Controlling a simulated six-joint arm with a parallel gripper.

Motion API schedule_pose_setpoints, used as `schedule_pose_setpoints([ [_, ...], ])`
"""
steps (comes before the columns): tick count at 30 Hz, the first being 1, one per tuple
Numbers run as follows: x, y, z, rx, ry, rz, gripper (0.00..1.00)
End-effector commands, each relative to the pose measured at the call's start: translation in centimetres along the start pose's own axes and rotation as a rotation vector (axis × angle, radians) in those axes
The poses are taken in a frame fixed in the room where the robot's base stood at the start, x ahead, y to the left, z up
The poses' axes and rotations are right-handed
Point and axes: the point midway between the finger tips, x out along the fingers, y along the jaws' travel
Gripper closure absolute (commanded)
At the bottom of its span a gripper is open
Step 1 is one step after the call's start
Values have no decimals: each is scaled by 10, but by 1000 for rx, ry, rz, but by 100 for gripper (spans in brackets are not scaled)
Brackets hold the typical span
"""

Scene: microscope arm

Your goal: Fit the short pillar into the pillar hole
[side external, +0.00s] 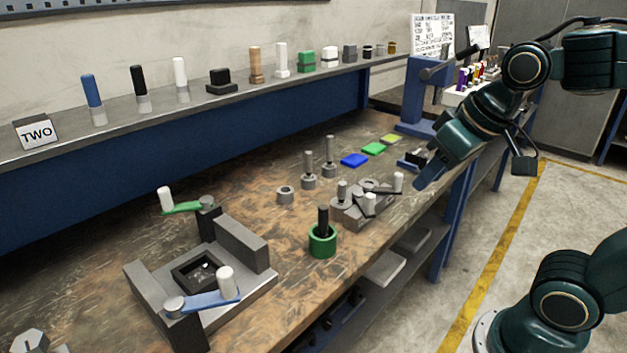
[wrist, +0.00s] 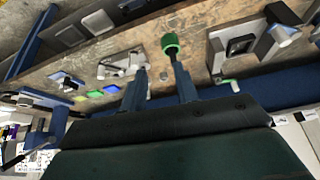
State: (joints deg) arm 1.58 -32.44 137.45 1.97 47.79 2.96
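Several pillar-like parts are in view, and I cannot tell which is the short pillar. Two grey pillars (side external: 308,166) stand upright on round bases mid-bench. A black pillar (side external: 323,218) stands in a green cup (side external: 322,242); the cup also shows in the wrist view (wrist: 169,45). A grey ring with a central hole (side external: 286,194) lies left of the grey pillars. I cannot tell which opening is the pillar hole. My gripper (side external: 419,170) is above the bench's right side, apart from these parts. In the wrist view its fingers (wrist: 160,72) are apart with nothing between them.
A grey clamp block (side external: 350,211) with white-knobbed levers stands between my gripper and the cup. A larger fixture (side external: 257,284) with a dark square recess is at front left. Coloured plates (side external: 354,160) lie behind. A shelf (side external: 140,122) holds several parts. A blue press (side external: 415,100) stands at back right.

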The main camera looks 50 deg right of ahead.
Motion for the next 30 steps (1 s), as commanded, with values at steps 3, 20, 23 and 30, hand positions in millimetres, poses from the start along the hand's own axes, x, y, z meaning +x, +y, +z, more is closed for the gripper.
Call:
schedule_pose_setpoints([
  [3,-9,-4,23,-46,11,-18,70],
  [20,-15,-8,50,-102,16,-37,70],
  [23,-15,-8,50,-102,16,-37,70],
  [30,-15,-8,50,-101,16,-37,70],
])
